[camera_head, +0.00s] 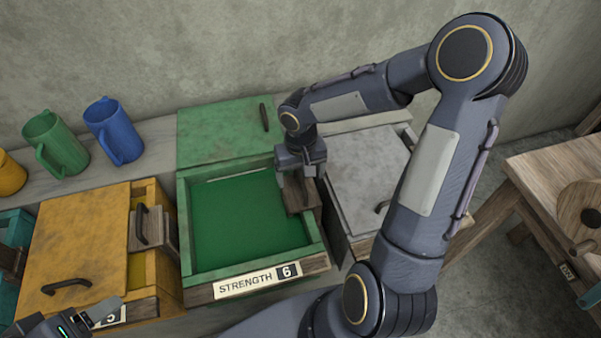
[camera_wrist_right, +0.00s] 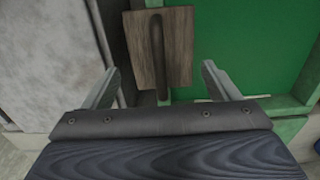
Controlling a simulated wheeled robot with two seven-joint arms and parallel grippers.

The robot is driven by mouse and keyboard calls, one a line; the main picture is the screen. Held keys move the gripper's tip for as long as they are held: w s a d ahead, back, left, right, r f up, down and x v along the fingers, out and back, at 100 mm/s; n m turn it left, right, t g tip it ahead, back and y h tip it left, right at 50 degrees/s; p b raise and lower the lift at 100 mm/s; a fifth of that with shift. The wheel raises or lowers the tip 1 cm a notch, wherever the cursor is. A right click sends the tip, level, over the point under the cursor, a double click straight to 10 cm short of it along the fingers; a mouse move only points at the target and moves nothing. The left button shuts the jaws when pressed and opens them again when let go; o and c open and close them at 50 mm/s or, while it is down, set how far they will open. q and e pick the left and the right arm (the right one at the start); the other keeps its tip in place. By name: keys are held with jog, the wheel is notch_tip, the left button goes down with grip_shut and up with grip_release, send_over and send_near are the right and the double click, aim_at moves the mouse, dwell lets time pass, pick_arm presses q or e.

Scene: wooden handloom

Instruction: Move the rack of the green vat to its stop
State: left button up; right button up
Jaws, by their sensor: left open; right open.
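The green vat (camera_head: 187,236) stands open in the head view, full of green liquid, with a "STRENGTH 6" label on its front. Its rack (camera_head: 301,197) is a wooden block at the vat's right side, partly hidden by my right gripper (camera_head: 297,172). In the right wrist view the rack (camera_wrist_right: 180,48) shows a dark upright bar handle (camera_wrist_right: 158,50). My right gripper (camera_wrist_right: 160,85) is open there, with its fingers apart on either side of the handle's lower end; contact cannot be told. My left gripper (camera_head: 98,316) is only partly in view at the bottom left, away from the green vat.
A green lid (camera_head: 222,135) lies behind the vat. A yellow vat (camera_head: 85,240) with its own rack (camera_head: 146,228) is to the left, and a grey-lidded vat (camera_head: 365,170) to the right. Green (camera_head: 57,145) and blue (camera_head: 116,130) mugs stand behind. A wooden frame (camera_head: 560,180) is at far right.

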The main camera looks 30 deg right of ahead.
jog(key=shift+f+b, duration=0.95)
jog(key=shift+f, duration=0.45)
pick_arm(q)
notch_tip(320, 180, down, 3)
jog(key=shift+r, duration=0.1)
pick_arm(e)
grip_shut()
pick_arm(q)
notch_tip(320, 180, up, 14)
jog(key=p, duration=1.3)
jog(key=shift+f+p, duration=0.25)
jog(key=shift+p, duration=0.05)
pick_arm(e)
notch_tip(320, 180, up, 18)
jog(key=shift+r, duration=0.2)
jog(key=shift+w, duration=0.1)
jog(key=c, duration=0.9)
grip_release()
jog(key=o, duration=1.1)
